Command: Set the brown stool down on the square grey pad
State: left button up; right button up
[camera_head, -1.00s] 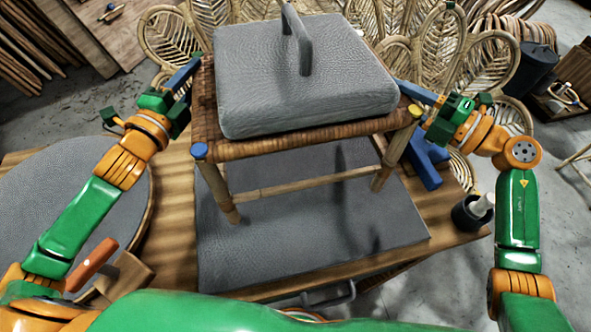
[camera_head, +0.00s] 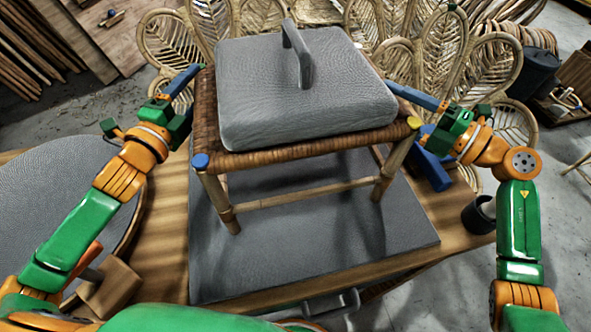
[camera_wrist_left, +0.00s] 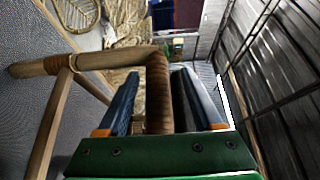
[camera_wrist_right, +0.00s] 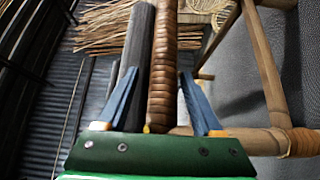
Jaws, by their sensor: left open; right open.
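The brown stool (camera_head: 270,158), with a woven seat and pale legs, stands upright over the square grey pad (camera_head: 300,262). Its near feet appear to rest on the pad; the far feet are hidden. My left gripper (camera_head: 180,82) is open at the seat's left side; the left wrist view shows the brown wrapped rail (camera_wrist_left: 158,90) between its parted fingers. My right gripper (camera_head: 428,103) is open at the right side; the right wrist view shows the woven rail (camera_wrist_right: 162,70) between its parted fingers.
A grey block with a handle (camera_head: 300,95) lies on the stool's seat. The pad lies on a wooden table (camera_head: 165,255). A round grey-topped surface (camera_head: 60,190) is at left, a dark cup (camera_head: 478,215) at right. Rattan chair backs (camera_head: 440,60) stand behind.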

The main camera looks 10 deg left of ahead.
jog(key=shift+s, duration=0.1)
pick_arm(q)
jog(key=s+a, duration=0.1)
jog(key=s, duration=0.6)
jog(key=shift+s, duration=0.15)
pick_arm(e)
jog(key=v, duration=1.2)
pick_arm(q)
jog(key=shift+a, duration=0.1)
pick_arm(e)
jog(key=shift+r, duration=0.1)
pick_arm(q)
jog(key=s+a+p, duration=0.2)
jog(key=a+p, duration=0.2)
jog(key=a, duration=0.1)
jog(key=shift+a, duration=0.3)
pick_arm(e)
notch_tip(320, 180, up, 4)
jog(key=shift+f, duration=0.1)
pick_arm(q)
jog(key=shift+s+r, duration=0.1)
